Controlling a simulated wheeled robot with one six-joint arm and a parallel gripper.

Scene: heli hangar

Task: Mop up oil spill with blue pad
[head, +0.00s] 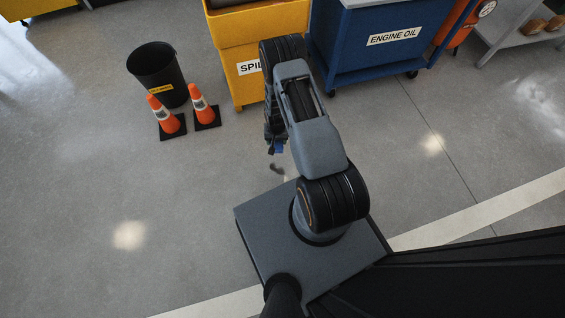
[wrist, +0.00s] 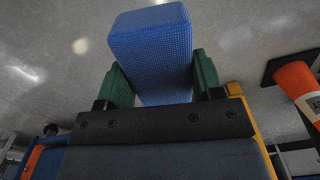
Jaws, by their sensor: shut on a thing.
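My gripper (head: 274,147) hangs low over the floor, left of my arm. In the wrist view its green fingers (wrist: 162,85) are shut on a blue pad (wrist: 152,45), a textured block gripped from both sides. In the head view only a small bit of the blue pad (head: 279,149) shows beside the gripper. A small dark patch (head: 277,169), which looks like the oil spill, lies on the grey floor just below the gripper in the picture. Part of it may be hidden by my arm. I cannot tell whether the pad touches the floor.
A yellow spill bin (head: 236,40) and a blue engine oil cart (head: 375,45) stand at the back. Two orange cones (head: 165,117) and a black waste bin (head: 157,72) stand left of the yellow bin. The floor at left is clear.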

